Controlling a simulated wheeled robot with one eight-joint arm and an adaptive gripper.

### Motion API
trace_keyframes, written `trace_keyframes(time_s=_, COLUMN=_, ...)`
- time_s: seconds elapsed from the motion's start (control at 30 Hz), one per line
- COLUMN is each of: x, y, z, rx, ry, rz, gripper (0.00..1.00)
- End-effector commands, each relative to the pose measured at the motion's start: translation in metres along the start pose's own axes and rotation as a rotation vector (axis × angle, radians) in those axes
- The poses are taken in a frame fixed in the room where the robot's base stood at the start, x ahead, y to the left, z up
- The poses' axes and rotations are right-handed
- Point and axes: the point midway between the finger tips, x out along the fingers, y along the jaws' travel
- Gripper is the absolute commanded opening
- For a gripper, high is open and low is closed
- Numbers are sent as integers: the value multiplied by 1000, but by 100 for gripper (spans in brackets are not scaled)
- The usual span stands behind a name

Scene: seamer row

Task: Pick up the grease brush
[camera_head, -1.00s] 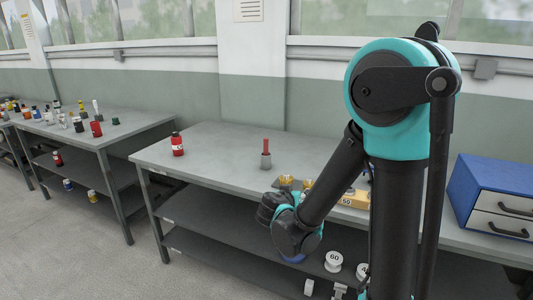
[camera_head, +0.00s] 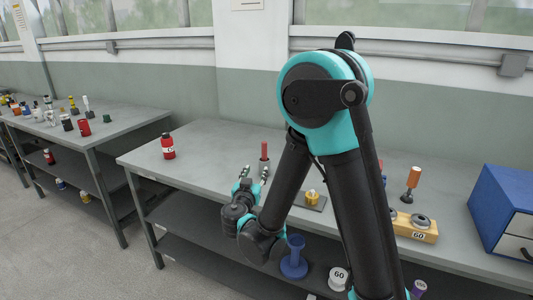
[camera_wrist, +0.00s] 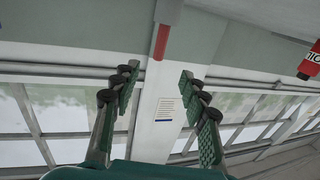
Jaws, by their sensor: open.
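What looks like the grease brush (camera_head: 264,150) is an upright red handle on the workbench. In the earlier head view it stood in a small grey holder, whose base my gripper now hides. In the wrist view the picture is upside down, and the red handle (camera_wrist: 161,42) hangs from the grey holder (camera_wrist: 168,10) at the top centre. My gripper (camera_head: 254,173) is open and empty, at the bench's front side just before the handle. Its two fingers (camera_wrist: 157,84) are spread wide in the wrist view, with the handle lined up between them but apart from both.
A red bottle (camera_head: 167,147) stands left of the handle. To the right are a small plate with a brass piece (camera_head: 312,198), an orange-handled tool (camera_head: 411,182), a yellow block (camera_head: 418,232) and a blue drawer cabinet (camera_head: 490,205). Spools sit on the shelf below.

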Motion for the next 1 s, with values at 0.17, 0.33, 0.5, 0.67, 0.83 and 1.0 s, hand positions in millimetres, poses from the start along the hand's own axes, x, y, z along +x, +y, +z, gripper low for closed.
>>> trace_keyframes(time_s=0.17, x=10, y=-2, z=0, rx=3, ry=4, rz=-2, gripper=44)
trace_keyframes(time_s=0.33, x=41, y=-1, z=0, rx=2, ry=3, rz=1, gripper=44)
trace_keyframes(time_s=0.5, x=75, y=-1, z=0, rx=2, ry=3, rz=1, gripper=44)
trace_keyframes(time_s=0.67, x=104, y=-1, z=-1, rx=2, ry=3, rz=0, gripper=44)
trace_keyframes(time_s=0.83, x=120, y=-2, z=-1, rx=2, ry=3, rz=-2, gripper=44)
trace_keyframes(time_s=1.0, x=126, y=-2, z=-1, rx=2, ry=3, rz=-2, gripper=44)
